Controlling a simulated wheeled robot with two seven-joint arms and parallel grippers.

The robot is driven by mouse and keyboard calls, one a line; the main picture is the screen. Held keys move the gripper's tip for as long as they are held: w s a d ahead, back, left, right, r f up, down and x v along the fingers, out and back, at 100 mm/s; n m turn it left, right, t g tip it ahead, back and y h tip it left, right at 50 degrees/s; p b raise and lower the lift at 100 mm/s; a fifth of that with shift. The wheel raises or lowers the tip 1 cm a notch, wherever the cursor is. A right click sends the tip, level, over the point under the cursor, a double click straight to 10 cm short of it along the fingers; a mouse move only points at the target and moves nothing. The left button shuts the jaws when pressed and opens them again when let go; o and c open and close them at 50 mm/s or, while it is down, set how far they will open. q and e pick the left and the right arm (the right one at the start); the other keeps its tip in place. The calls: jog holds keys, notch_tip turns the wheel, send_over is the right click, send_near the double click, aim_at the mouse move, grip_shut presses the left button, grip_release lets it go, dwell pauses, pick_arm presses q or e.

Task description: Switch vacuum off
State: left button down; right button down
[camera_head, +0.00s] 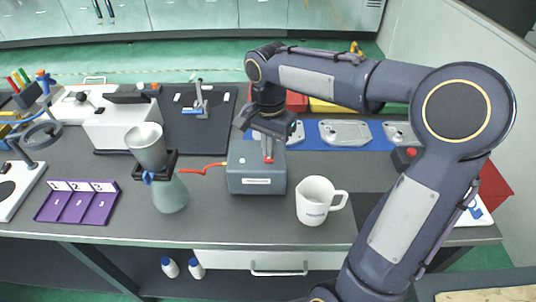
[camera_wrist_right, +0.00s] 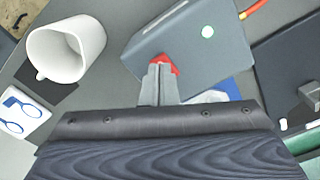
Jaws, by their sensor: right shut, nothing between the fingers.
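The vacuum pump is a grey box (camera_head: 257,182) in the middle of the bench, with a red switch (camera_wrist_right: 167,63) and a small pale green round spot (camera_wrist_right: 207,32) on top. A red hose (camera_head: 203,169) runs from the box to a green-tinted flask (camera_head: 171,195) with a grey funnel (camera_head: 147,143). My right gripper (camera_head: 268,156) is shut and empty, pointing down at the switch. In the wrist view its closed fingertips (camera_wrist_right: 160,70) are at the red switch and partly cover it; I cannot tell whether they touch. My left gripper is not in view.
A white jug (camera_head: 315,201) stands just right of the box near the bench's front edge. A purple numbered tray (camera_head: 77,218) lies at the left. A blue mat with metal castings (camera_head: 344,132) lies behind, partly behind my right arm. Bare bench lies in front of the box.

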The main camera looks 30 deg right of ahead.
jog(key=shift+f+b, duration=0.6)
jog(key=shift+f, duration=0.25)
dwell(0.3)
notch_tip(320, 180, up, 7)
jog(key=p, duration=0.6)
jog(key=shift+r, duration=0.1)
dwell(0.5)
